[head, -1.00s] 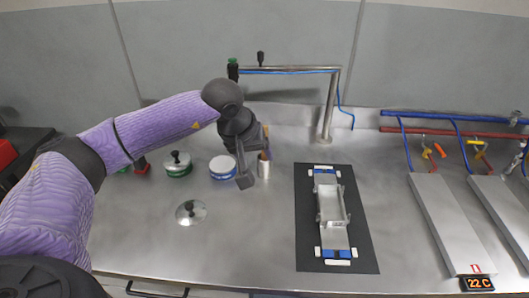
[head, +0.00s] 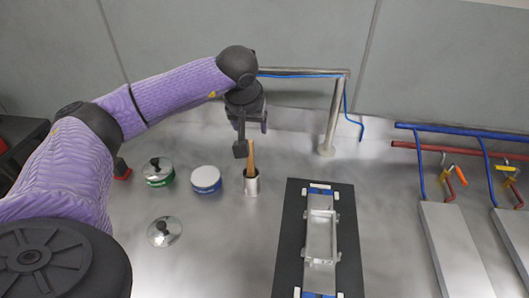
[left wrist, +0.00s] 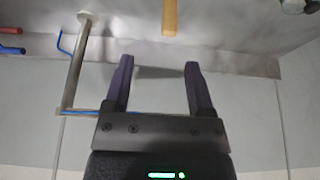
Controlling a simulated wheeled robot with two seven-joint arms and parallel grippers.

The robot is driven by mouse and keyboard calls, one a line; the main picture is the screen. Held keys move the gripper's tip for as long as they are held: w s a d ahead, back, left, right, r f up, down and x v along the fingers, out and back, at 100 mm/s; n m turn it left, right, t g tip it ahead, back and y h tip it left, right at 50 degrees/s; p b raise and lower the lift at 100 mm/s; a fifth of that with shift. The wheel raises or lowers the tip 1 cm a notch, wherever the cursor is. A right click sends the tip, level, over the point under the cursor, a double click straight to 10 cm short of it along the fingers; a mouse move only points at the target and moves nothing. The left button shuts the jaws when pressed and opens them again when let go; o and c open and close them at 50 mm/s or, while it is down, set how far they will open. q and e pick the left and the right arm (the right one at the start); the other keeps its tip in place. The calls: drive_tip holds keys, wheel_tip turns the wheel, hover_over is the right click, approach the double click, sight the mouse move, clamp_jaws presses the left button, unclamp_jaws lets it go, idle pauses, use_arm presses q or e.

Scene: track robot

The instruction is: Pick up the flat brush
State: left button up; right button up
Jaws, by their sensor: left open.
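My left gripper (head: 252,138) is open and empty, close to the handle's top end. The left wrist view shows its two fingers (left wrist: 156,66) spread with nothing between them. My right gripper is not in view.
A metal fixture (head: 320,238) lies on a black mat (head: 290,240) to the right. A steel post (head: 334,120) rises behind the cup.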

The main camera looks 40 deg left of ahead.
use_arm(q)
drive_tip(key=b, duration=0.2)
hover_over(250, 164)
wheel_tip(250, 164, down, 9)
drive_tip(key=shift+w+a+r, duration=0.15)
drive_tip(key=shift+w+r, duration=0.05)
drive_tip(key=shift+w, duration=0.05)
drive_tip(key=shift+r+p, duration=0.1)
drive_tip(key=shift+p, duration=0.2)
clamp_jaws()
